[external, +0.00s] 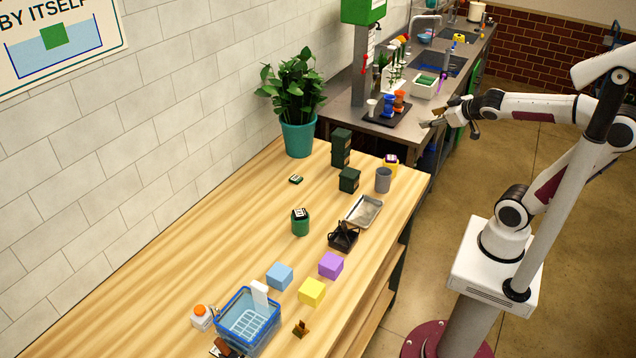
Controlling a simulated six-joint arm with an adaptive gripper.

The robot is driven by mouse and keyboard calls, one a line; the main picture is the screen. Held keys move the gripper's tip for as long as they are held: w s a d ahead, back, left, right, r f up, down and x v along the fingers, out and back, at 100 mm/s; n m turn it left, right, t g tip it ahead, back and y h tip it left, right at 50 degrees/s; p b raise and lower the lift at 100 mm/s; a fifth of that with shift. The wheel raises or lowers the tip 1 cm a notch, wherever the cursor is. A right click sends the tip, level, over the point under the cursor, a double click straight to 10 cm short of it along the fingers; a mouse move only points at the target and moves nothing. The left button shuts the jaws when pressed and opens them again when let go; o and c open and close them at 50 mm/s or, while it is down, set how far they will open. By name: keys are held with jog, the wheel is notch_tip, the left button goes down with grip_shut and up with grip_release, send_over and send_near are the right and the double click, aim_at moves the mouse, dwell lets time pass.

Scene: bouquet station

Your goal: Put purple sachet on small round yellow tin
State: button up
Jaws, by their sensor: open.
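A small round yellow tin (391,170) stands near the far right edge of the wooden table, partly behind a grey cup. A small purple piece with a white mark (391,159) sits on top of it; it looks like the purple sachet, though at this size I cannot fully tell it from a lid. My gripper (448,127) is open and appears empty. It is raised to the right of the tin, apart from it, and shows in front of the metal counter.
The grey cup (383,180), dark green boxes (349,180) and a metal tray (363,211) stand near the tin. Nearer are a green canister (300,226), a black caddy (343,238), coloured cubes (331,265) and a blue basket (247,322). The table's left middle is clear.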

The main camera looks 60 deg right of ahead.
jog(key=s+a+f+g+y, duration=0.2)
jog(key=s+a+f, duration=0.2)
jog(key=s+a, duration=0.2)
jog(key=s+a+f+n+g+y, duration=0.1)
jog(key=s+a+f+g+y, duration=0.1)
jog(key=s+a, duration=0.5)
notch_tip(320, 180, down, 2)
jog(key=shift+a+f+n+y, duration=0.25)
jog(key=shift+a+y, duration=0.45)
jog(key=shift+a, duration=0.35)
